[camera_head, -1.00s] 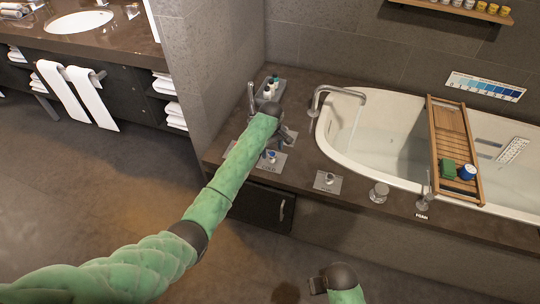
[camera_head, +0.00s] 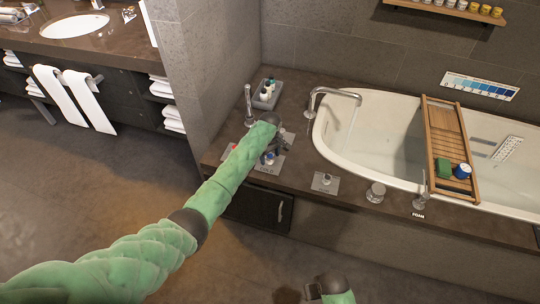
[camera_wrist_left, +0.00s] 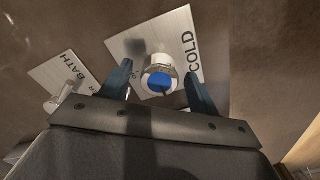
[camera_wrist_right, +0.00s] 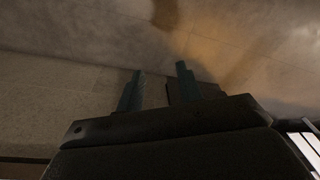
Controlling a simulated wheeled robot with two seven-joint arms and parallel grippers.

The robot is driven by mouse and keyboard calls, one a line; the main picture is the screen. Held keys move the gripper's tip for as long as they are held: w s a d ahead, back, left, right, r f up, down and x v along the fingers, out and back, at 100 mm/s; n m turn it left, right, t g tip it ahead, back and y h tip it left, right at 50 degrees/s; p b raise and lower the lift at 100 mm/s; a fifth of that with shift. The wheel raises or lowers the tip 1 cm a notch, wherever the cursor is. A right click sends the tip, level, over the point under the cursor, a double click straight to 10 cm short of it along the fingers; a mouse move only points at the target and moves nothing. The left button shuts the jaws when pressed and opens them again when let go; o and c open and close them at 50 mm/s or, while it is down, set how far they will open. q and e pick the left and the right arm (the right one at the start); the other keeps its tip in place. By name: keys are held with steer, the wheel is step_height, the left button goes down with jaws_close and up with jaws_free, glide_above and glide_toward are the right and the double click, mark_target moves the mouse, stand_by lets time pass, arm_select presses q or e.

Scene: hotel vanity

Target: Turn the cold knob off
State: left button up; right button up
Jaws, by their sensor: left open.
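The cold knob (camera_wrist_left: 159,78), a pale cylinder with a blue cap, stands on a light plate (camera_wrist_left: 190,52) marked COLD in the left wrist view. My left gripper (camera_wrist_left: 160,85) is open, with one finger on each side of the knob. I cannot tell whether the fingers touch it. In the head view the left gripper (camera_head: 272,146) is over the cold knob (camera_head: 268,158) and partly covers it. My right gripper (camera_wrist_right: 160,78) is open and empty above the floor, away from the knobs.
A plate (camera_wrist_left: 66,76) marked BATH lies left of the cold plate. A tap (camera_head: 249,103), a bottle tray (camera_head: 266,94) and the bath spout (camera_head: 335,95) stand nearby on the deck. Another knob (camera_head: 326,179) and the tub (camera_head: 385,125) are to the right.

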arm_select(q)
steer(key=c, duration=1)
steer(key=m+p, duration=0.4)
steer(key=m, duration=0.3)
steer(key=shift+r+m, duration=0.1)
steer(key=shift+m, duration=0.2)
steer(key=m, duration=0.2)
steer(key=shift+m+p, duration=0.4)
steer(key=m, duration=0.2)
steer(key=shift+m, duration=0.3)
steer(key=shift+m+p, duration=0.45)
steer(key=shift+m, duration=1.85)
arm_select(e)
steer(key=s+d+f, duration=0.1)
steer(key=s+f, duration=0.1)
steer(key=f, duration=0.7)
steer(key=s+d+f, duration=0.2)
steer(key=f, duration=0.7)
steer(key=shift+d, duration=0.25)
steer(key=shift+w, duration=0.15)
steer(key=shift+w+r, duration=0.15)
steer(key=shift+w, duration=0.15)
